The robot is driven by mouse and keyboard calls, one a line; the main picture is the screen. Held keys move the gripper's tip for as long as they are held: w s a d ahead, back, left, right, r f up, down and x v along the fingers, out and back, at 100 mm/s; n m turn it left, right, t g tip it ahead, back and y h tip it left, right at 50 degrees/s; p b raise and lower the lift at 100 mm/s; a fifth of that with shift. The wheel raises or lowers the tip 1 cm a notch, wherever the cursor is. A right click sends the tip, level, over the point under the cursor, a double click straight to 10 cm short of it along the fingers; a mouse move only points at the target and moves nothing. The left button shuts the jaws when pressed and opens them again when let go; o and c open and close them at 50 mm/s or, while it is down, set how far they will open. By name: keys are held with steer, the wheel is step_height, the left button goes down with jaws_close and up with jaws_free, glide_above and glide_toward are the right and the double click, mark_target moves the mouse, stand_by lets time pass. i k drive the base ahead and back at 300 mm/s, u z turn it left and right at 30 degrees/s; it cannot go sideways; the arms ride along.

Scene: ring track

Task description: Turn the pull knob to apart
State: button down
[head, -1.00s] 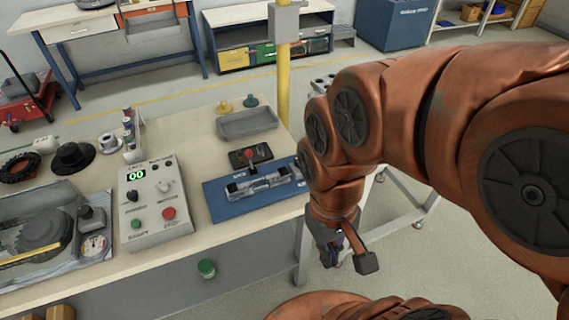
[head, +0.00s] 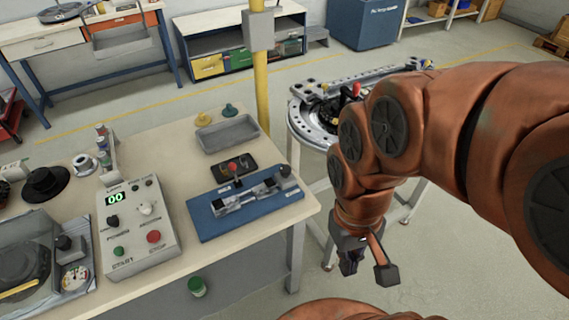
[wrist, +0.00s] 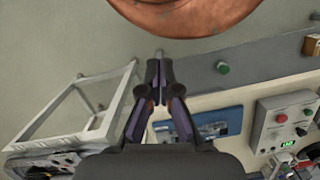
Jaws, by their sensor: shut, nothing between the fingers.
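A grey control box (head: 140,245) stands on the bench at the left, with a green "00" display. It carries a dark knob (head: 112,221), a grey knob (head: 146,209), a green button and a red button. I cannot read which knob is the pull knob or where it points. My gripper (head: 349,268) hangs right of the bench, well away from the box. In the wrist view, my gripper (wrist: 158,64) has its fingers together and empty.
A blue board (head: 205,222) with a metal fixture lies right of the box, near a grey tray (head: 228,135). A yellow post (head: 262,85) rises behind the bench. A round metal stand (head: 312,122) is at the right, partly behind my arm.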

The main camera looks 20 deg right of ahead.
mark_target(286, 171)
steer(key=u, duration=1.95)
steer(key=k, duration=0.9)
steer(key=z, duration=0.75)
steer(key=i, duration=0.5)
